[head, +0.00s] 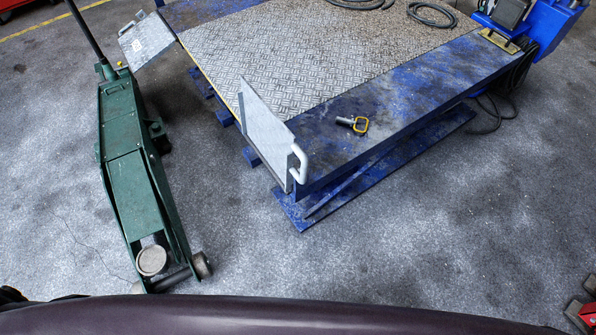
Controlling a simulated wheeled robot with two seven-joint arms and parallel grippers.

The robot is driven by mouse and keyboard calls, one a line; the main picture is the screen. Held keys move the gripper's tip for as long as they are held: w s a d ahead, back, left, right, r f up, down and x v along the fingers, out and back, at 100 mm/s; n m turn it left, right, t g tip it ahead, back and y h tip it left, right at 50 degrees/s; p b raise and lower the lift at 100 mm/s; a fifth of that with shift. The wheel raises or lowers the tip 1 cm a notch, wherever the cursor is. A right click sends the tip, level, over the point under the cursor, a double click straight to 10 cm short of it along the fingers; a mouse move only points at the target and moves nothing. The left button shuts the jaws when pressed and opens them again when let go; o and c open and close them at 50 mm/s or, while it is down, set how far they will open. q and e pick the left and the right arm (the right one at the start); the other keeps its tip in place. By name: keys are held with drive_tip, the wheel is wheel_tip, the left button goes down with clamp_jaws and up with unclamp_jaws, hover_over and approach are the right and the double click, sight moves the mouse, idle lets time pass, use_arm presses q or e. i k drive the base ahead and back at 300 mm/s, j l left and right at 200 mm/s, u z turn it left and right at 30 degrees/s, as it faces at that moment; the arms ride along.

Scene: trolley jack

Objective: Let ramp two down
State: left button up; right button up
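Two grey metal ramp plates are hinged along the left edge of a blue lift platform (400,98). The near ramp (264,133) stands upright at the platform's near corner, with a white handle (299,163) on its near side. The far ramp (147,41) lies folded outward and sloping at the far left corner, with a pale label on it. I cannot read a number on either plate, so I cannot tell from markings which is ramp two. Neither of my grippers is in view.
A green trolley jack (136,185) stands on the floor left of the platform. A yellow-handled tool (354,123) lies on the platform. Hoses (432,14) lie at the back. A blue unit (553,22) stands far right. The floor in front of the near ramp is clear.

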sight(274, 143)
drive_tip(key=l+u, duration=0.1)
drive_tip(key=u, duration=0.6)
drive_tip(key=i+l+u, duration=0.15)
drive_tip(key=l+u, duration=0.6)
drive_tip(key=l, duration=0.3)
drive_tip(key=l+u, duration=0.4)
drive_tip(key=l, duration=0.15)
